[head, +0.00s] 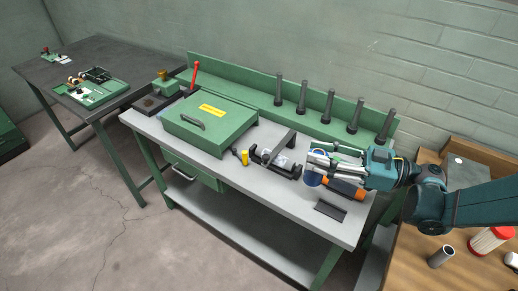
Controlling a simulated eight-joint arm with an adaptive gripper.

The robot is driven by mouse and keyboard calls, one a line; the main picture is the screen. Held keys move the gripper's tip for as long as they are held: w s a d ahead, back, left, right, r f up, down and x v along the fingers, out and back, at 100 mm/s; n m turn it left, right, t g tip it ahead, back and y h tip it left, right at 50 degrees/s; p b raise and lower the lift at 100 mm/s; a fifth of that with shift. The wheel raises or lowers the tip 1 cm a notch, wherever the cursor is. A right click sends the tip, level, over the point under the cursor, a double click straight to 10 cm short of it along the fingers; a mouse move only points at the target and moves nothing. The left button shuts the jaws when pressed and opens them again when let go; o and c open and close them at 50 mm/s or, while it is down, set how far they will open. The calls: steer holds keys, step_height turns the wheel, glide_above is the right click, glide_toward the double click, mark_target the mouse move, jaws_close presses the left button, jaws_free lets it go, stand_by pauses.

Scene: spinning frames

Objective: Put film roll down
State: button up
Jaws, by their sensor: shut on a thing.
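My gripper (318,164) reaches in from the right over the right half of the grey workbench (228,170). It is shut on a small blue and whitish roll (313,180), which I take to be the film roll. The fingers hide part of the roll. I cannot tell whether the roll touches the bench top or hangs just above it. An orange cylindrical thing (346,189) shows right beside and below my gripper.
A green box (210,125) with a yellow label stands left on the bench. A black fixture (275,160) and a yellow item (244,157) are mid-bench. Several dark upright posts (303,97) line the back. A dark plate (330,211) lies near the front edge. A wooden table (420,270) is at right.

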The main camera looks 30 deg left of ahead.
mark_target(313, 177)
steer(key=shift+f, duration=0.15)
steer(key=shift+f+b, duration=0.9)
steer(key=shift+f, duration=2.1)
steer(key=shift+f+b, duration=0.6)
steer(key=shift+f, duration=1.25)
steer(key=shift+f, duration=0.1)
steer(key=o, duration=1.2)
steer(key=shift+o, duration=0.4)
